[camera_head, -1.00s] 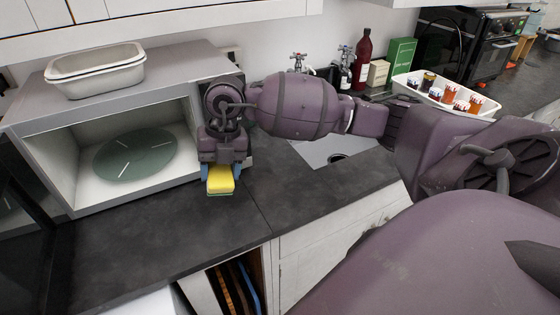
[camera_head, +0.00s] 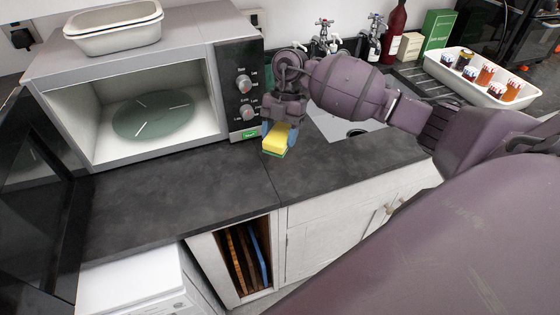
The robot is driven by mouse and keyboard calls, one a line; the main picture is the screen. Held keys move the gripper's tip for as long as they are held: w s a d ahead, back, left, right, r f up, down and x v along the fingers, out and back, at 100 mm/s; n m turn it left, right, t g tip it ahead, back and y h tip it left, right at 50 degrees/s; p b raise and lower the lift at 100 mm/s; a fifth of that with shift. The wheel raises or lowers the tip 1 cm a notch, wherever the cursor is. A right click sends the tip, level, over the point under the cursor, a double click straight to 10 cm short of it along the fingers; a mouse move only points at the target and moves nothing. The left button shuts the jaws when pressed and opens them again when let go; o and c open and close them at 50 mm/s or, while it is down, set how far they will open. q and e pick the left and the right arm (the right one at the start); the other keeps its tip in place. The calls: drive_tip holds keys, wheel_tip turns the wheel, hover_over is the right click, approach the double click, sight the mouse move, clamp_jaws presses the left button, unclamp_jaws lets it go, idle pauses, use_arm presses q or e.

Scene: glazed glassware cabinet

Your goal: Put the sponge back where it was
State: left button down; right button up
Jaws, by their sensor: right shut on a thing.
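My right gripper (camera_head: 279,133) is shut on a yellow sponge (camera_head: 276,139) with a green underside. It holds the sponge over the dark countertop, in front of the right side of the microwave (camera_head: 232,100). The microwave door (camera_head: 38,180) stands open to the left and its glass turntable (camera_head: 152,116) is empty. The sink (camera_head: 340,128) lies behind and right of my gripper, partly hidden by my right arm. My left gripper is not in view.
A white tray with jars (camera_head: 490,78) stands at the back right. A dark red bottle (camera_head: 394,35) and a green box (camera_head: 438,32) stand by the wall. White dishes (camera_head: 113,27) sit on the microwave. The countertop (camera_head: 175,205) in front is clear.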

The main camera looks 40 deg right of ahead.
sight(278, 175)
wheel_tip(278, 175, down, 10)
drive_tip(key=shift+f, duration=0.1)
idle(0.4)
drive_tip(key=shift+f, duration=0.1)
drive_tip(key=o, duration=0.8)
drive_tip(key=b+v, duration=0.1)
drive_tip(key=v, duration=1.1)
drive_tip(key=shift+a, duration=0.1)
